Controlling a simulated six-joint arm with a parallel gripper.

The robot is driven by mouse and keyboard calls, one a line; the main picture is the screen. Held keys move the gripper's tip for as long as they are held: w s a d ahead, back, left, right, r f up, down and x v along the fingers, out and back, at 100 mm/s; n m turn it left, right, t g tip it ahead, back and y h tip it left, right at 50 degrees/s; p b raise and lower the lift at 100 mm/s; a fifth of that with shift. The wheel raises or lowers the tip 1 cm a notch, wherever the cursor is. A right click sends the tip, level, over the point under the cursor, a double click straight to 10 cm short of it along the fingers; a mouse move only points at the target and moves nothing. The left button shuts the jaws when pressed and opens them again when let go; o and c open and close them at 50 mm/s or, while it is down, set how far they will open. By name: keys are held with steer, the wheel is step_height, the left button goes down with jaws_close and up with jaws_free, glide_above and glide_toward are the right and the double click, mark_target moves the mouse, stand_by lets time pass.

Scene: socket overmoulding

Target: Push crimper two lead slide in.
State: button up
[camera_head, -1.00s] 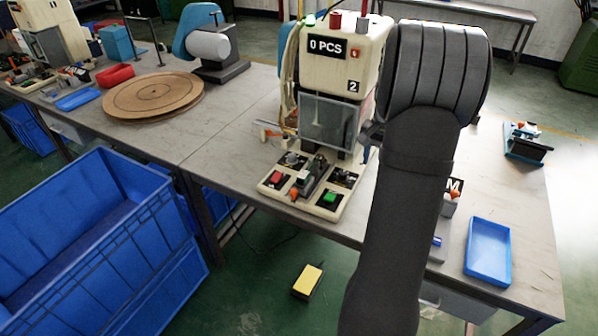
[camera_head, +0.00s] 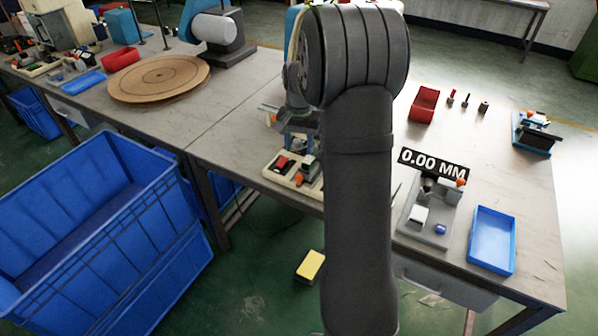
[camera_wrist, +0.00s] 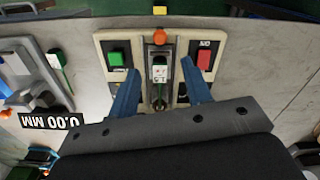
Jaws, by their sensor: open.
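The cream base of crimper two shows in the wrist view (camera_wrist: 113,45), with a green button, a red button and a narrow slide (camera_wrist: 160,54) down its middle. An orange knob (camera_wrist: 160,37) sits at the slide's end nearest the table edge. A white-and-green piece (camera_wrist: 159,73) lies along the slide. My gripper (camera_wrist: 160,66) is open and empty, its blue fingers over the base on either side of the slide; I cannot tell their height or any contact. In the head view, my arm hides most of the crimper; part of its base (camera_head: 278,172) shows.
A measuring station with a 0.00 MM display (camera_head: 432,163) stands right of my arm. A round wooden disc (camera_head: 160,79) is on the left table. Blue crates (camera_head: 90,215) stand on the floor.

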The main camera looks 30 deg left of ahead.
mark_target(299, 175)
step_height(299, 175, down, 11)
steer(key=shift+f, duration=0.1)
stand_by(0.3)
jaws_close()
